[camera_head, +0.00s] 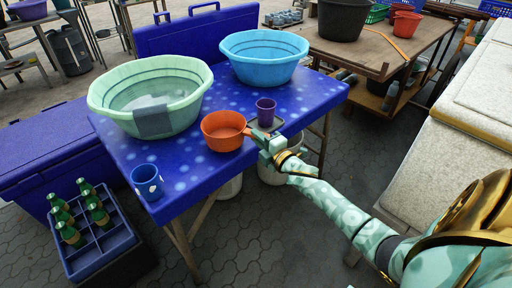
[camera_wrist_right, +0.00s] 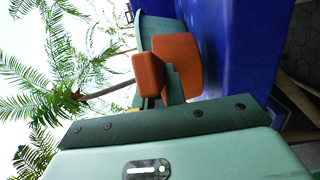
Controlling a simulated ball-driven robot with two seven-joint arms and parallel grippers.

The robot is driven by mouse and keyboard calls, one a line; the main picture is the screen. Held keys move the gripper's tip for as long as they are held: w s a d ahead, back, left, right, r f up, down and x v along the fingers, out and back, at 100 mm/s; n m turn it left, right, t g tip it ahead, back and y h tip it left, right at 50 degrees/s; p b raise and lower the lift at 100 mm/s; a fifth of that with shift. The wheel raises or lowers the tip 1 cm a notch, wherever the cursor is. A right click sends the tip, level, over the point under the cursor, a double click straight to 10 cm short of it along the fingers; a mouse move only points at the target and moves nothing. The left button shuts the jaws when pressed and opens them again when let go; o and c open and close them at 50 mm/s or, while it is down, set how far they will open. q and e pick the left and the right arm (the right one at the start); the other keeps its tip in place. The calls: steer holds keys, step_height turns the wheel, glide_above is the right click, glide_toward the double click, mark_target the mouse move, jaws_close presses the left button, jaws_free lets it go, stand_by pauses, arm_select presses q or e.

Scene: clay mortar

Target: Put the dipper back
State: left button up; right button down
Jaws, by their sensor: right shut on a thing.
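The orange dipper (camera_head: 222,131) is at the front right part of the blue spotted table (camera_head: 190,181), with its bowl opening upward. Its handle points right, toward my right gripper (camera_head: 262,143), which is shut on it. I cannot tell whether the dipper touches the table top. In the right wrist view, the orange dipper (camera_wrist_right: 179,55) shows beyond the gripper body. A pale green basin (camera_head: 98,95) with water stands just behind and left of the dipper. A light blue basin (camera_head: 264,72) stands at the back right. My left gripper is not in view.
A purple cup (camera_head: 265,112) stands on a small dark tray close to my right gripper. A blue mug (camera_head: 147,182) is near the table's front left corner. A crate (camera_head: 100,245) of green bottles stands on the ground, lower left. Bare table lies between mug and dipper.

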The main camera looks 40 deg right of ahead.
step_height(320, 180, down, 2)
steer(key=shift+f+b, duration=0.2)
steer(key=shift+b, duration=0.1)
steer(key=c, duration=1.5)
jaws_free()
steer(key=shift+f, duration=0.1)
steer(key=shift+o, duration=0.2)
